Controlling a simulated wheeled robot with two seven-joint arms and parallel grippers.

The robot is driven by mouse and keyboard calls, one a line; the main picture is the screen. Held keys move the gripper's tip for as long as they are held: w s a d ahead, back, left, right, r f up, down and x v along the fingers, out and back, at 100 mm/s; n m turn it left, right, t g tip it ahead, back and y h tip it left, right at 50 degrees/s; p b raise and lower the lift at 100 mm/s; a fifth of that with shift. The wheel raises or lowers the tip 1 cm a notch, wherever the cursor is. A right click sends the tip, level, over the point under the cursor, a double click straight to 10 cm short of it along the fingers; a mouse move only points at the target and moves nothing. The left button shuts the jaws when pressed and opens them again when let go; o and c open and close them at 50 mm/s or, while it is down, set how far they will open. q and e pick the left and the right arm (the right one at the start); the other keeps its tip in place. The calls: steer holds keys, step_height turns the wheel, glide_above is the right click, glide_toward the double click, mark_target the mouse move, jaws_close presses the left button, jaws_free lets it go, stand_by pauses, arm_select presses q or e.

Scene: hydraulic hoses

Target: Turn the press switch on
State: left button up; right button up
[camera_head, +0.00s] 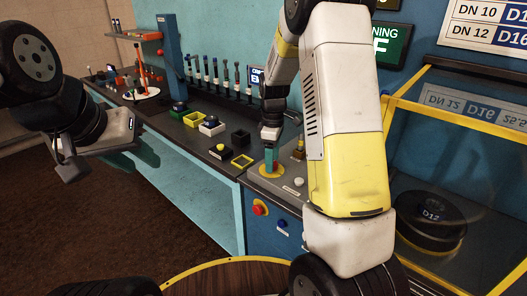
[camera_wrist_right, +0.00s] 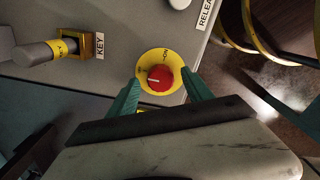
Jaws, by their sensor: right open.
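The press switch is a red knob (camera_wrist_right: 160,78) on a round yellow plate marked ON. Its white pointer line points left in the right wrist view, away from the ON mark at the upper right. My right gripper (camera_wrist_right: 161,84) is open, with one teal fingertip on either side of the knob; I cannot tell whether they touch it. In the head view the right gripper (camera_head: 271,158) points down over the yellow plate (camera_head: 265,175), and its fingers hide the knob. My left gripper (camera_head: 145,152) is at the left, away from the switch; its finger gap is unclear.
Beside the switch is a KEY socket (camera_wrist_right: 95,45) with a grey-handled key. A white button (camera_head: 299,182) is on the same console. A red button (camera_head: 259,208) is on its front. A glass-sided yellow-framed case (camera_head: 405,104) stands right. A bench with several tools runs left.

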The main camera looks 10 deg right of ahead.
steer(key=shift+f, duration=0.25)
steer(key=shift+c, duration=0.2)
jaws_close()
